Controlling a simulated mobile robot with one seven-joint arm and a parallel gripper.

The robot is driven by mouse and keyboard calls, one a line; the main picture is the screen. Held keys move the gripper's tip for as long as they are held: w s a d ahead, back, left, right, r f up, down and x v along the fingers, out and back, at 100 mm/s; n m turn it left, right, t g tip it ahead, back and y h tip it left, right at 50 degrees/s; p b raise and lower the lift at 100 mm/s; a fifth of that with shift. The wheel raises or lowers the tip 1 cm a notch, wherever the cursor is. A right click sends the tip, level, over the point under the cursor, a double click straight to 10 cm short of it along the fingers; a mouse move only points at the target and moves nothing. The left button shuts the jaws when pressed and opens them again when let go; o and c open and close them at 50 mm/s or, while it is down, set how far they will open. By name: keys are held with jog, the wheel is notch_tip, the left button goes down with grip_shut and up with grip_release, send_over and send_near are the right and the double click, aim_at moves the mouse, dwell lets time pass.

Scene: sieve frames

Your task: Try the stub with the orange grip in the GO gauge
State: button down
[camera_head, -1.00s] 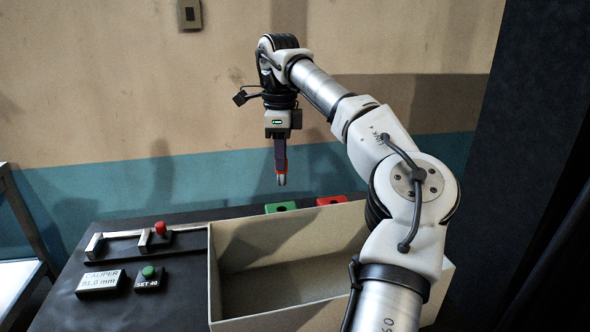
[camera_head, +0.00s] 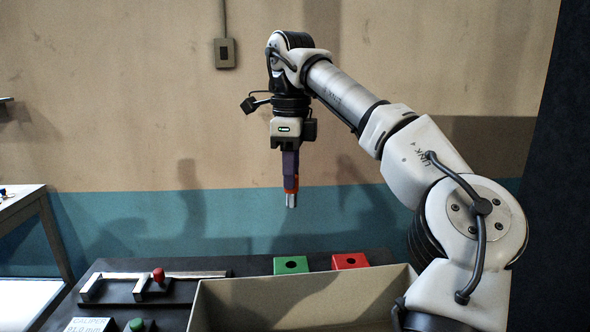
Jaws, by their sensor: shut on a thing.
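My gripper (camera_head: 290,170) is shut on the stub (camera_head: 291,200), which hangs upright below the fingers. An orange grip band shows at the fingertips, with a short metal end below it. The stub is in the air above the back of the bench, clear of everything. A green block (camera_head: 291,265) with a dark hole in its top sits on the bench below the stub. A red block (camera_head: 350,261) with a hole stands to its right. No GO lettering is readable on either block.
A large open box (camera_head: 304,284) stands in front of the blocks. A caliper (camera_head: 190,275) with a red knob lies at left. A caliper display (camera_head: 90,325) and a green button (camera_head: 137,325) show at the lower edge. A side table (camera_head: 22,198) stands far left.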

aim_at(291, 206)
jog(key=shift+f+b, duration=2.35)
jog(key=shift+f, duration=2.75)
